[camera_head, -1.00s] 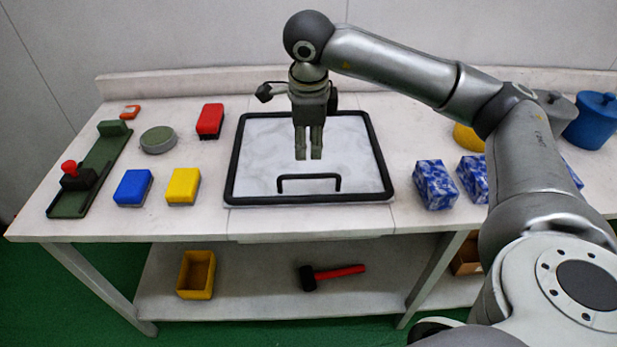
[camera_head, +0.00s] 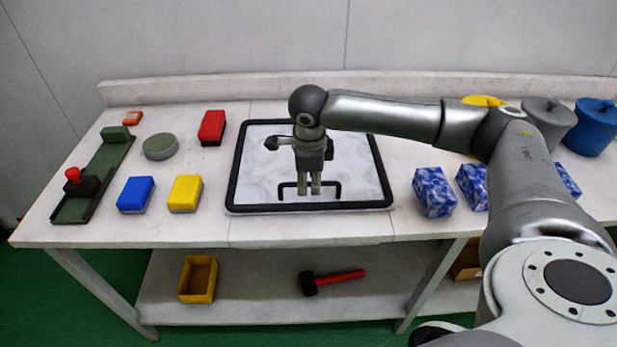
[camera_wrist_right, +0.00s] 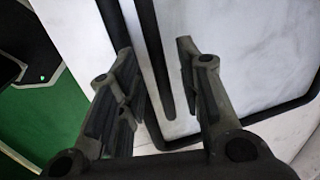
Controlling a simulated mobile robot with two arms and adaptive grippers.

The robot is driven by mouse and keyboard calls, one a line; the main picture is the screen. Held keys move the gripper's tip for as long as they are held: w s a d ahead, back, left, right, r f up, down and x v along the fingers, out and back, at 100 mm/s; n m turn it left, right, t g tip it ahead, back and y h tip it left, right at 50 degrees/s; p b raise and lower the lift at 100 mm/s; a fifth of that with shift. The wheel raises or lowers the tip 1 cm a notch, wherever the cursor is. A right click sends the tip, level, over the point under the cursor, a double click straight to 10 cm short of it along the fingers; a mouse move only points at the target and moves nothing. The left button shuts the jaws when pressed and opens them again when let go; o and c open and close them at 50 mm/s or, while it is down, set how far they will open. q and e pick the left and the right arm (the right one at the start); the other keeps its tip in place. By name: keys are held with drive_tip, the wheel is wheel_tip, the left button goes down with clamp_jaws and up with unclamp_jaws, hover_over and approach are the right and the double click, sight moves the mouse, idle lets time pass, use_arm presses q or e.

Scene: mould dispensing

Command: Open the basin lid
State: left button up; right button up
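The basin lid (camera_head: 262,165) is a white marbled panel in a black frame, lying flat and closed in the worktop. Its black bar handle (camera_head: 336,187) stands near the front edge. My right gripper (camera_head: 309,191) points down at the handle, its fingers overlapping the bar in the head view. In the right wrist view, the fingers of the right gripper (camera_wrist_right: 158,55) are apart, with the dark handle bar (camera_wrist_right: 152,60) showing in the gap between them. I cannot tell whether they touch it. My left gripper is not in view.
Blue (camera_head: 135,193), yellow (camera_head: 184,192) and red (camera_head: 211,126) blocks lie left of the lid. Blue-white packages (camera_head: 433,192) stand right of it. A red-handled mallet (camera_head: 340,276) and a yellow bin (camera_head: 198,278) are on the lower shelf.

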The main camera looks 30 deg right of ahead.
clamp_jaws()
drive_tip(key=shift+r, duration=0.1)
